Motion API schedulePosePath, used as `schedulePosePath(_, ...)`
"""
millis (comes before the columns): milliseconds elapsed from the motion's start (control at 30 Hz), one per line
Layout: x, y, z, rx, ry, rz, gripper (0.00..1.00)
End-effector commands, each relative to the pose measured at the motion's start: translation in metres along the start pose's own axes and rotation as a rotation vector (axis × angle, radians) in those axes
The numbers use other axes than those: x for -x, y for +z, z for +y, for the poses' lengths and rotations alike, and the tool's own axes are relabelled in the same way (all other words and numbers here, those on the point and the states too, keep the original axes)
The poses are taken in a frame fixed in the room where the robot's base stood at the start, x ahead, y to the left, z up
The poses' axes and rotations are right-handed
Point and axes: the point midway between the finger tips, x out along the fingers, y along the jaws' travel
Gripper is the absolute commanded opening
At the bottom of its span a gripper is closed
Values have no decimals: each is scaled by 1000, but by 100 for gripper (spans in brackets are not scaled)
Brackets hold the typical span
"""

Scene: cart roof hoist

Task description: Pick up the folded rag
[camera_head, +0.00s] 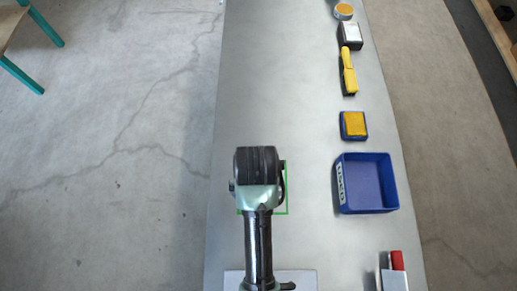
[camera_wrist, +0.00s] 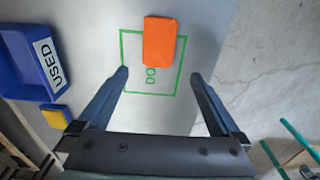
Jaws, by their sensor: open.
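The folded rag is an orange rectangle (camera_wrist: 160,42) in the wrist view. It lies flat on the grey surface, over the upper part of a green square outline (camera_wrist: 151,94). My gripper (camera_wrist: 159,75) is open and empty. Its fingers point toward the rag from below in the picture, one to each side, and do not appear to touch it. In the head view my arm hides the rag and the gripper's fingers; only part of the green outline (camera_head: 287,189) shows there.
On the long grey table (camera_head: 285,85), a blue bin (camera_head: 338,203) labelled USED stands right of my arm. Beyond it are a blue-and-yellow block (camera_head: 354,124), a yellow-handled tool (camera_head: 348,75), a dark box (camera_head: 350,36) and a tin (camera_head: 343,12). A red-ended item (camera_head: 397,261) lies nearer.

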Motion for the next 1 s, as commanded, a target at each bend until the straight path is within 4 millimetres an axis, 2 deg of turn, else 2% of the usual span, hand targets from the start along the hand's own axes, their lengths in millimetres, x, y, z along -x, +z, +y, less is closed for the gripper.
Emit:
schedulePosePath(100,-16,13,1,-1,3,-47,100)
schedulePosePath(400,-69,13,1,1,2,-42,100)
schedulePosePath(667,-87,13,2,0,2,-39,100)
schedulePosePath(1000,-129,12,4,1,2,-39,100)
